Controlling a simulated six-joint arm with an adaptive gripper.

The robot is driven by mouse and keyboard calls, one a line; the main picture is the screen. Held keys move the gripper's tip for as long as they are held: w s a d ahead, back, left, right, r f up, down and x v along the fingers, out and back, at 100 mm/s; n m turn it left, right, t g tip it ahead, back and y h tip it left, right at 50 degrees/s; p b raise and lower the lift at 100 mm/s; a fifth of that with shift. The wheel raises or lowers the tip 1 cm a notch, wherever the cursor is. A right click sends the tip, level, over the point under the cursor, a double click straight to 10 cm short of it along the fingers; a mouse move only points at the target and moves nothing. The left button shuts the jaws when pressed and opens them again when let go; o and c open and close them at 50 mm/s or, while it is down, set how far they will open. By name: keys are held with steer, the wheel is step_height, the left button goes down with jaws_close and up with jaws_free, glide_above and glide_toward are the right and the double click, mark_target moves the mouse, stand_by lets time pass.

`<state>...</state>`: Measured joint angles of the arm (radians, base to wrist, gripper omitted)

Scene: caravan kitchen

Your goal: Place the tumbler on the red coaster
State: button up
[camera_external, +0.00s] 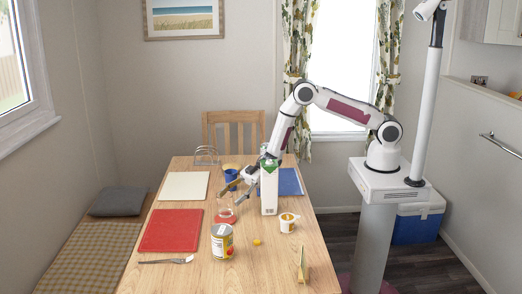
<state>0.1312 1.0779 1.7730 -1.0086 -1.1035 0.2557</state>
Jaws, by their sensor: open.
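The tumbler (226,209) is a small clear glass near the middle of the table. It appears to stand upright on the small red coaster (224,221), whose edge shows below it. The glass is small and see-through here, so I cannot tell how well centred it is. My gripper (236,192) is open, tilted down from the right, with its fingertips just above and right of the tumbler and seemingly apart from it. The white and green carton partly hides my wrist.
The tall carton (269,190) stands close right of my gripper, and a blue mug (231,181) close behind. In front are a tin can (221,243), a small yellow thing (257,241) and a white-yellow mug (288,222). A red mat (171,231) lies left, with bare wood beside it.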

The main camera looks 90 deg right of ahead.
steer(key=v, duration=0.8)
steer(key=shift+s, duration=0.1)
steer(key=shift+d+r, duration=0.1)
stand_by(0.5)
